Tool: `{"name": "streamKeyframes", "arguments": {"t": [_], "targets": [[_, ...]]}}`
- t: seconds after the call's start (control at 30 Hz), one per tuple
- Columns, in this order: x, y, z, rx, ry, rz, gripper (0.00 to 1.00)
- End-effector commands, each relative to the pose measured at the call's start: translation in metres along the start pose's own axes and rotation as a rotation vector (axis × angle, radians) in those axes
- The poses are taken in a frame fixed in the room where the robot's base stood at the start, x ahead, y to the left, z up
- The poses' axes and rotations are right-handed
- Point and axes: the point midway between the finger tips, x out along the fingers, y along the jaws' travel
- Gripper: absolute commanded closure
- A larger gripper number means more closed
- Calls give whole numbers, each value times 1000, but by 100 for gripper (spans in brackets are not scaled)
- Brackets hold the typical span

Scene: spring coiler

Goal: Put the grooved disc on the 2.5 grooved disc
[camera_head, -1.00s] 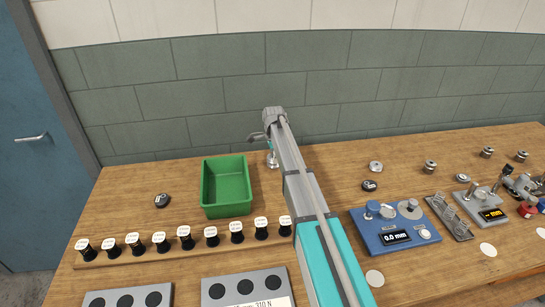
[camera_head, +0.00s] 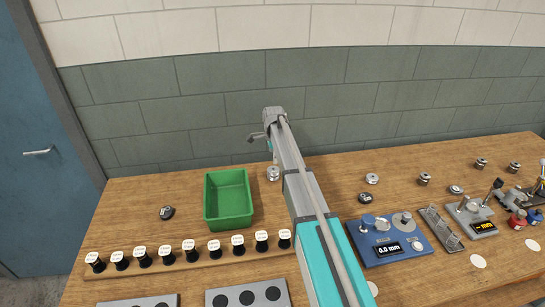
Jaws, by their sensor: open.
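My gripper (camera_head: 264,143) is at the far end of my arm, above the back of the bench, small and partly hidden by the arm. It is open, and I see nothing held in it. A silver grooved disc (camera_head: 273,174) stands on the bench just below it, close to the right side of the green bin.
A green bin (camera_head: 207,205) stands left of my arm. A rack (camera_head: 188,261) of labelled black spools runs along the front. A blue gauge (camera_head: 390,240) reads 0.0 mm. The back left is clear.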

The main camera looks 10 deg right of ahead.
Motion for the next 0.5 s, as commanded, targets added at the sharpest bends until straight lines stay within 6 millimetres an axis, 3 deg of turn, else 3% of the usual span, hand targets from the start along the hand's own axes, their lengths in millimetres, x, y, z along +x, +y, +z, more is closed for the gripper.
{"name": "streamKeyframes", "arguments": {"t": [0.5], "targets": [[-45, 0, 0, 0, 0, 0, 0]]}}
